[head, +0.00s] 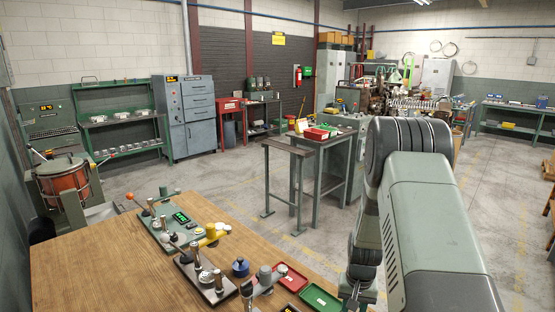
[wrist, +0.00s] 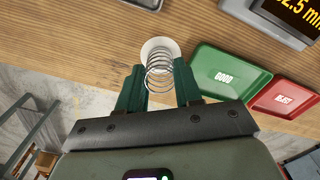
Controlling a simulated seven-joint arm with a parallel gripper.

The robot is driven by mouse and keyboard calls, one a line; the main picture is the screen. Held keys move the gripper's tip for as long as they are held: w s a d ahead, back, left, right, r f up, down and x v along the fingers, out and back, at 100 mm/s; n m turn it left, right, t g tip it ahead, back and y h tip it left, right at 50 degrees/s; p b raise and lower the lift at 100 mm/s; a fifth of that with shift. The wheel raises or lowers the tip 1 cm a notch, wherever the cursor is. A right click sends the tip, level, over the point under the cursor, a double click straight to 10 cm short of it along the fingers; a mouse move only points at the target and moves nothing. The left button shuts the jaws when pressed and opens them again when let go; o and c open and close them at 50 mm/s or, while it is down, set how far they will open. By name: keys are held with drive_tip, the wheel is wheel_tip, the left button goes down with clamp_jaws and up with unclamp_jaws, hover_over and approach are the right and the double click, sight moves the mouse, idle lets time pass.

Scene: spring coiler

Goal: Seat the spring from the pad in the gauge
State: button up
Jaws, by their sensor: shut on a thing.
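In the wrist view, the coil spring (wrist: 159,77) stands between the two green fingers of my gripper (wrist: 159,68), and they are shut on it. A round white pad (wrist: 149,46) shows right behind the spring on the wooden bench. I cannot tell whether the spring still touches the pad. A grey unit with an amber display ending in "2.5 mm" (wrist: 283,14), which looks like the gauge's readout, is at the top right, partly cut off. In the head view my gripper (head: 353,300) is at the bottom edge, and the spring cannot be made out there.
A green "GOOD" tray (wrist: 228,78) and a red "REJECT" tray (wrist: 284,98) lie right of the spring, near the bench edge. Grey posts and levers (head: 205,277) and a device with a green display (head: 180,217) stand on the bench (head: 90,265). Its left part is clear.

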drive_tip(key=shift+r, duration=0.25)
drive_tip(key=shift+r, duration=0.35)
idle(0.3)
drive_tip(key=shift+r, duration=1.25)
drive_tip(key=a+r+n, duration=0.1)
drive_tip(key=a+n, duration=0.1)
drive_tip(key=a, duration=0.2)
drive_tip(key=a+r+n, duration=0.1)
drive_tip(key=a, duration=0.3)
drive_tip(key=a+r+n, duration=0.1)
drive_tip(key=a+n, duration=0.1)
drive_tip(key=a, duration=0.2)
drive_tip(key=shift+s+n, duration=0.3)
drive_tip(key=shift+s, duration=0.05)
drive_tip(key=s+a+r+n, duration=0.1)
drive_tip(key=s+a+n, duration=0.15)
drive_tip(key=a, duration=0.35)
drive_tip(key=s+a+r+n, duration=0.2)
drive_tip(key=a+n, duration=0.2)
drive_tip(key=a, duration=0.1)
drive_tip(key=shift+w+a+f, duration=0.1)
drive_tip(key=shift+a+f, duration=0.05)
drive_tip(key=shift+f, duration=1.3)
drive_tip(key=shift+a+f, duration=0.1)
drive_tip(key=shift+f, duration=1.35)
